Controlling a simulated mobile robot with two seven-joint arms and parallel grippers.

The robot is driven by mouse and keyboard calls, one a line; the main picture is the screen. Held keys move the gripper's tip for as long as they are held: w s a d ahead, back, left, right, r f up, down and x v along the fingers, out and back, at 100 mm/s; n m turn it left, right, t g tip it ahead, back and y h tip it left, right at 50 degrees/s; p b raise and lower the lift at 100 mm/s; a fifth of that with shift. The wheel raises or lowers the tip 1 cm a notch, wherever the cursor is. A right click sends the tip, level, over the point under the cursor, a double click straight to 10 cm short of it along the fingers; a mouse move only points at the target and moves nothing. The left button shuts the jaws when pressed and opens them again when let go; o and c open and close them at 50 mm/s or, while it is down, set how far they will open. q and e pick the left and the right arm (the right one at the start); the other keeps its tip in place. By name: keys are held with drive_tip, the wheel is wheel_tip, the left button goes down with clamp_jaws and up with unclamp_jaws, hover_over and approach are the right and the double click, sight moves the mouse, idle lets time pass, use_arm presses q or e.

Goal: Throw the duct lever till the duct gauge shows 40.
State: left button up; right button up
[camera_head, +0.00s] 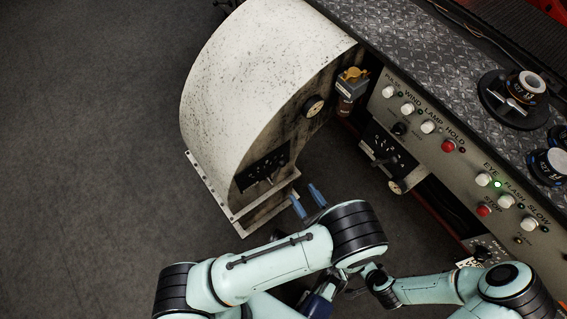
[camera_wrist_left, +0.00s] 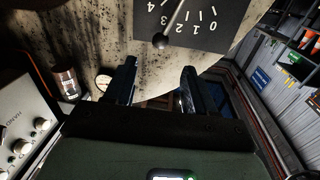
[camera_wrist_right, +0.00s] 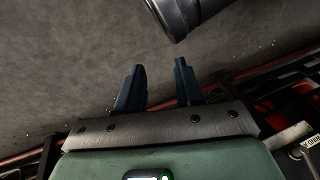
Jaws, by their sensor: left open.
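A black lever plate (camera_head: 262,168) is on the flat end of the big speckled white drum-shaped housing (camera_head: 255,65). In the left wrist view the plate (camera_wrist_left: 205,18) shows numerals from 0 to 4, and the lever's dark round knob (camera_wrist_left: 161,41) sits at its lower edge. A round gauge (camera_head: 313,106) is higher on the same face; its reading is too small to tell. My left gripper (camera_head: 303,193) is open and empty, just short of the plate, its fingers apart below the knob. My right gripper (camera_wrist_right: 160,65) is open and empty over the dark floor.
A control panel (camera_head: 465,165) with several knobs and buttons runs down the right. A second black lever plate (camera_head: 388,150) with a dial is beside it. A brown jar (camera_head: 350,88) stands between panel and housing. The floor at left is clear.

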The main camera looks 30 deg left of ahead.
sight(282, 162)
use_arm(q)
drive_tip(key=b+x, duration=0.2)
drive_tip(key=x, duration=1)
drive_tip(key=shift+w+a, duration=0.15)
drive_tip(key=shift+a, duration=0.2)
use_arm(e)
drive_tip(key=shift+g, duration=0.8)
drive_tip(key=s+f, duration=0.3)
drive_tip(key=s, duration=0.1)
drive_tip(key=shift+s+d+f, duration=0.1)
drive_tip(key=shift+d+f, duration=0.2)
drive_tip(key=shift+f, duration=0.1)
use_arm(q)
clamp_jaws()
